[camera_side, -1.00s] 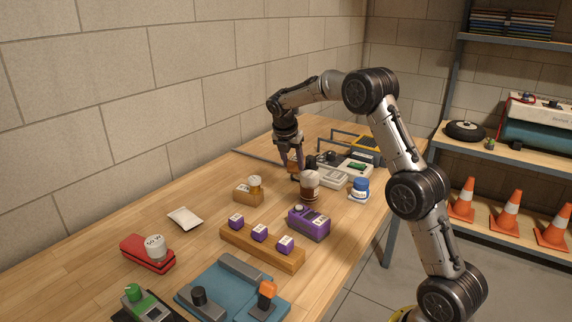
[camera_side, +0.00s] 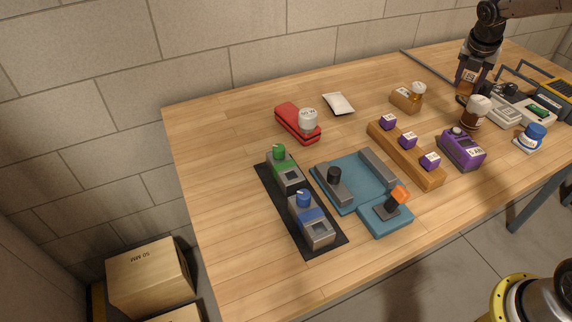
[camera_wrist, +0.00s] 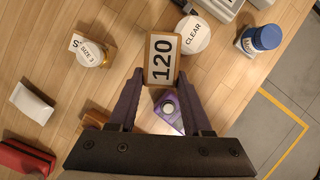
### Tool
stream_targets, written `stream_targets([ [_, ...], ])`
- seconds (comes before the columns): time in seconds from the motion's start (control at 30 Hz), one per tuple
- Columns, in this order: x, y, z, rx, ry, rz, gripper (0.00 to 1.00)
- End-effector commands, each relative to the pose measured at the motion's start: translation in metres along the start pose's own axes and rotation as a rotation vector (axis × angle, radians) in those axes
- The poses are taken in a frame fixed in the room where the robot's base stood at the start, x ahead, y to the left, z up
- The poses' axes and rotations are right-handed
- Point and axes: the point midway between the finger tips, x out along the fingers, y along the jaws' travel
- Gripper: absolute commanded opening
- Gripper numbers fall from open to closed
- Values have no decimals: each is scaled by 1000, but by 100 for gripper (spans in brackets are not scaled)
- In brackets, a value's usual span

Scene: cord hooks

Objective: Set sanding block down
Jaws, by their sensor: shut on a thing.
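The sanding block (camera_wrist: 161,46) shows in the wrist view as a tan-edged block with a white "120" label on top. My gripper (camera_wrist: 160,78) is shut on it, with one purple finger at each side. In the side view my gripper (camera_side: 471,79) points down at the upper right, over the far part of the bench. The block is small there and partly covered by the fingers. I cannot tell whether its underside touches the bench top.
Grey devices (camera_side: 503,108) stand right of the gripper. Bare wood lies left of it (camera_side: 395,72).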

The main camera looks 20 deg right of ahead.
Motion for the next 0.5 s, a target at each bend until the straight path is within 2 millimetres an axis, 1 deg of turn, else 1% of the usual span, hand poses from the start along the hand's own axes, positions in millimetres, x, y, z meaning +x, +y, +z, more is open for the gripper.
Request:
stream_targets([
  [0.03,-4,14,-9,-66,-1,29,0],
  [0.17,-14,49,-35,-230,-2,97,0],
  [0.27,-25,79,-62,-364,-2,153,0],
  [0.3,-30,92,-74,-420,-2,177,0],
  [0.37,-39,110,-95,-507,-2,212,0],
  [0.4,-45,122,-110,-564,-1,236,0],
  [0.47,-55,139,-132,-647,-2,271,0],
  [0.5,-62,150,-148,-700,-2,293,0],
])
